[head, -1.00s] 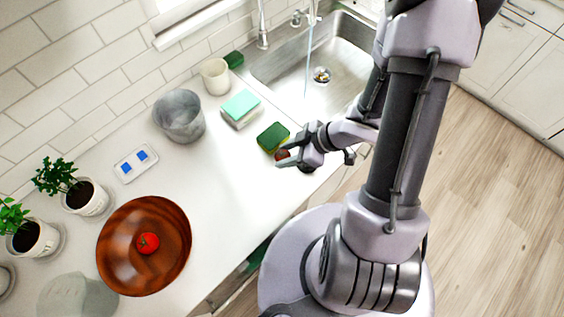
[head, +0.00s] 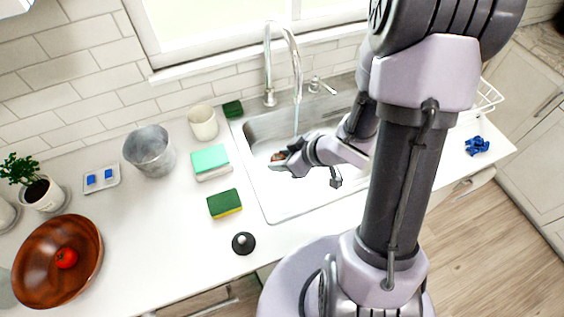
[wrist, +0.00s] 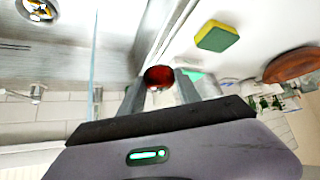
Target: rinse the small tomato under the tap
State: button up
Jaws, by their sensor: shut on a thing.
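My gripper (head: 278,159) is shut on a small dark red tomato (wrist: 158,77) and holds it over the sink basin (head: 262,190). The tomato also shows as a small reddish patch between the fingers in the head view (head: 278,156). The tap (head: 297,65) is running, with a thin stream of water (head: 296,119) falling into the sink. In the wrist view the stream (wrist: 92,60) passes left of the tomato, apart from it in the picture. My gripper and forearm hide part of the basin.
A wooden bowl (head: 30,283) with another red tomato (head: 66,258) stands at left. A green-yellow sponge (head: 224,204), a teal sponge (head: 211,163), a white cup (head: 203,122), a grey bucket (head: 150,152) and a black stopper-like object (head: 243,243) stand left of the sink.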

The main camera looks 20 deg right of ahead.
jog(key=shift+w+d, duration=0.25)
jog(key=shift+w, duration=0.25)
jog(key=w+d+f+p, duration=0.2)
jog(key=w+d+p, duration=0.2)
jog(key=w+d, duration=0.4)
jog(key=shift+d+f+p, duration=0.3)
jog(key=shift+d+f, duration=0.05)
jog(key=shift+d, duration=0.45)
jog(key=shift+s+d+p, duration=0.4)
jog(key=shift+s, duration=0.05)
